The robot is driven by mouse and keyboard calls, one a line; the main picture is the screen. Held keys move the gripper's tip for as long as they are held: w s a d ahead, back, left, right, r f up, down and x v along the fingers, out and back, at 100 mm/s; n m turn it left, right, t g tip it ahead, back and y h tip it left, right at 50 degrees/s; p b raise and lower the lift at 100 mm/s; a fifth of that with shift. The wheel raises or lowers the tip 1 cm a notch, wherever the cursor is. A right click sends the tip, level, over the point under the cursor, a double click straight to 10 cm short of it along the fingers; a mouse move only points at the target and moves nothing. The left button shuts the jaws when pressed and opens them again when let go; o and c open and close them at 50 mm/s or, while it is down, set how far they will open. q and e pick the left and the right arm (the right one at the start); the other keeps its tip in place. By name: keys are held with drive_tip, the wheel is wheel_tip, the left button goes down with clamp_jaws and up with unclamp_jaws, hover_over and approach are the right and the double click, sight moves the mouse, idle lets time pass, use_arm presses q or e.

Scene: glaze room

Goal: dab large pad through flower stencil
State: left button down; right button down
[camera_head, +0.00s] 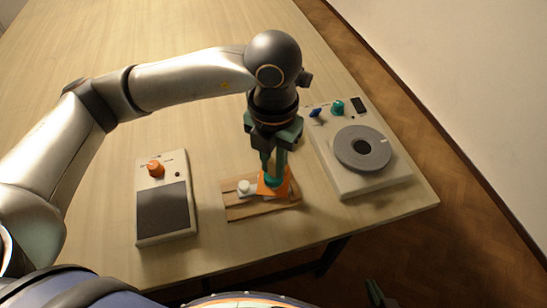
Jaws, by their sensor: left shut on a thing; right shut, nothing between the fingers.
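My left gripper (272,174) points down over the wooden board (242,212) and is shut on a teal piece (273,182), which looks like the handle of the large pad. The pad's underside is hidden. Under and around the teal piece is an orange plate (284,188), probably the flower stencil; its cut-out cannot be made out. I cannot tell whether the pad touches it. A small white knob-like piece (243,187) is on the board just left of the orange plate. My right gripper (378,294) shows only partly at the bottom edge, shut and empty, away from the table.
Left of the board lies a pale box (190,202) with a dark panel and orange knob. To the right is a white device (345,184) with a grey round disc (362,148) and teal and blue knobs. The table's (215,255) front edge is close; the far left is clear.

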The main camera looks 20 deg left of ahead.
use_arm(q)
drive_tip(key=shift+f, duration=0.15)
drive_tip(key=shift+f+b, duration=0.15)
drive_tip(key=shift+b, duration=0.35)
drive_tip(key=shift+f+b, duration=0.3)
drive_tip(key=shift+b, duration=0.35)
idle(1.0)
idle(0.4)
drive_tip(key=shift+r+p, duration=1.55)
drive_tip(key=shift+r, duration=1)
drive_tip(key=shift+a, duration=0.1)
